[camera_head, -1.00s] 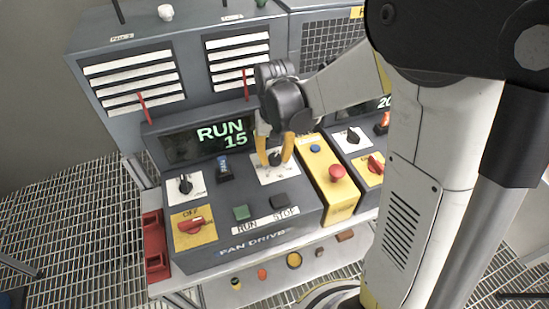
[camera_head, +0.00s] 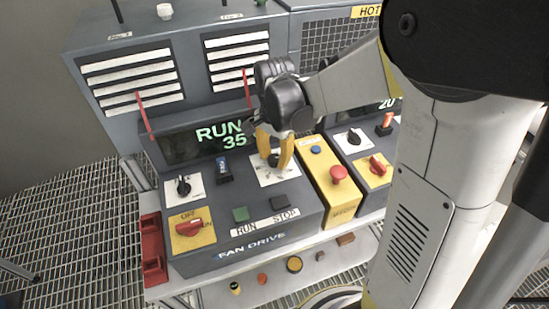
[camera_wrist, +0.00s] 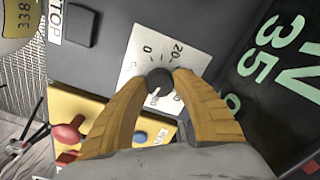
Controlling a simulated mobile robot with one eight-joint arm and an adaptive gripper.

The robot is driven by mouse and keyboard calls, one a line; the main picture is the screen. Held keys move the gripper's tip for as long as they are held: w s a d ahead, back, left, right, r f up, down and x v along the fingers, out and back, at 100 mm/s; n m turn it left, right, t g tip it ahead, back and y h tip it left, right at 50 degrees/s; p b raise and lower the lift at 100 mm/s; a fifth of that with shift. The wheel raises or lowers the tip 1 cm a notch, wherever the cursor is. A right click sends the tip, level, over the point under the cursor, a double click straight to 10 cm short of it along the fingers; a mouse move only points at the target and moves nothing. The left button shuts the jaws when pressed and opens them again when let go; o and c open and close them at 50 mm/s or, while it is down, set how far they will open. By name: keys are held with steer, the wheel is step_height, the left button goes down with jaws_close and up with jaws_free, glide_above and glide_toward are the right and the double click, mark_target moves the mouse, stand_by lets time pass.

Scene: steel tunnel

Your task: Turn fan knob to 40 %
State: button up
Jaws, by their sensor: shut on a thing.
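The fan knob (camera_wrist: 158,81) is a dark round knob on a white scale plate (camera_wrist: 140,62) marked with numbers such as 0 and 20. My gripper (camera_head: 273,158) comes down on it from above, and its yellow fingers are shut on the knob from both sides. The wrist view shows the fingertips (camera_wrist: 160,82) touching the knob, covering part of the scale. The fan drive display (camera_head: 212,140) reads RUN 35 in green. The fan drive panel (camera_head: 240,247) carries the knob.
A yellow box with a red stop button (camera_head: 338,174) stands just right of the knob. A green run button (camera_head: 241,214), a dark stop button (camera_head: 279,202), a red switch on a yellow plate (camera_head: 188,228) and a black selector (camera_head: 183,186) are on the same panel.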

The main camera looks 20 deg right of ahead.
mark_target(275, 158)
steer(key=shift+m, duration=0.6)
steer(key=o, duration=1.2)
step_height(275, 158, up, 12)
